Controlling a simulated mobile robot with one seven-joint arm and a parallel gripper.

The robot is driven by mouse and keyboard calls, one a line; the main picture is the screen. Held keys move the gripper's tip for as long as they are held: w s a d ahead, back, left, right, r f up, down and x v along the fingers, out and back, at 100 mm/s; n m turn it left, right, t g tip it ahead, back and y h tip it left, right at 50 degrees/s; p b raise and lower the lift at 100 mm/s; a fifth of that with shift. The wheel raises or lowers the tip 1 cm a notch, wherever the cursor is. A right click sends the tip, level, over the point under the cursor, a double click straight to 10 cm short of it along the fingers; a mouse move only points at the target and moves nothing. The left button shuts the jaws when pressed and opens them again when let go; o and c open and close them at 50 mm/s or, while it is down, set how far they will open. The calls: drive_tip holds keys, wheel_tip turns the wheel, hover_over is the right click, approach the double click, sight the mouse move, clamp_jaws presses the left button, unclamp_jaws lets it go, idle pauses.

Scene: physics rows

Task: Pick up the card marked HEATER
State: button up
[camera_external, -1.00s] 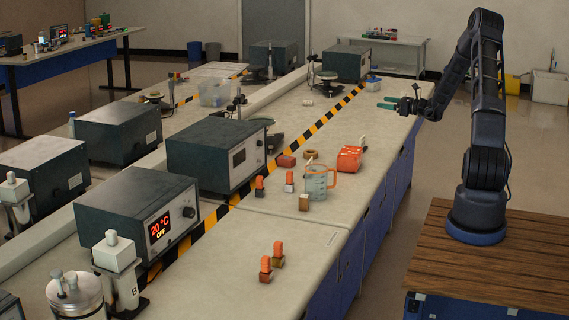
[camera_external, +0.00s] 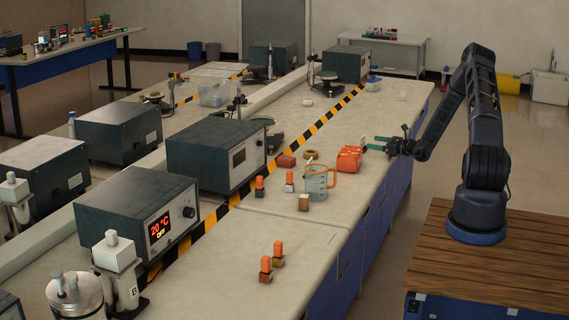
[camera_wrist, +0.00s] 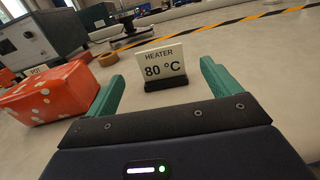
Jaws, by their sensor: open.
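The white card marked HEATER (camera_wrist: 165,62), also reading 80 °C, stands upright in a dark base on the bench in the wrist view. My gripper (camera_wrist: 163,78) is open, its green fingers apart. The card shows between and a little beyond the fingertips, with nothing held. In the external view my gripper (camera_external: 374,143) is low at the bench's right side, just right of an orange-red block. The card is too small to make out clearly there.
The orange-red block with pale spots (camera_wrist: 48,93) lies close to my left finger; it also shows in the external view (camera_external: 349,159). A tape roll (camera_wrist: 108,59) lies behind it. A clear beaker (camera_external: 317,184) stands nearer the camera. Striped tape (camera_external: 305,138) runs along the bench.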

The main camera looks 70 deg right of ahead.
sight(363, 140)
drive_tip(key=w, duration=0.8)
drive_tip(key=shift+w+d, duration=0.25)
drive_tip(key=shift+w, duration=0.05)
drive_tip(key=shift+c, duration=0.2)
drive_tip(key=c, duration=1)
